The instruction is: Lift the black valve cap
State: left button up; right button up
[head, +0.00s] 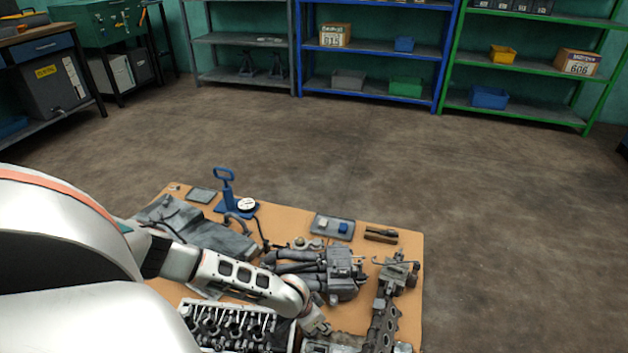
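I cannot pick out a black valve cap with certainty among the dark parts on the tan workbench top (408,262). A cylinder head (228,322) with rows of springs lies at the near edge, partly cut off by the frame. My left arm reaches in from the left across the parts. My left gripper (318,328) is low in the view, close to dark metal parts beside the cylinder head. Its fingers are too small and too hidden to tell open from shut, or whether it touches anything. My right gripper is not in view.
A dark manifold-like part (340,272) lies right of my forearm, and a long bracket assembly (387,310) near the right edge. A blue hand-press tool (226,190), a grey tray (333,227) and a dark flat cover (205,230) lie behind. Open floor and shelves are beyond.

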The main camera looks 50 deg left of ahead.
pick_arm(q)
jog(key=v, duration=0.6)
jog(key=shift+r, duration=0.15)
dwell(0.3)
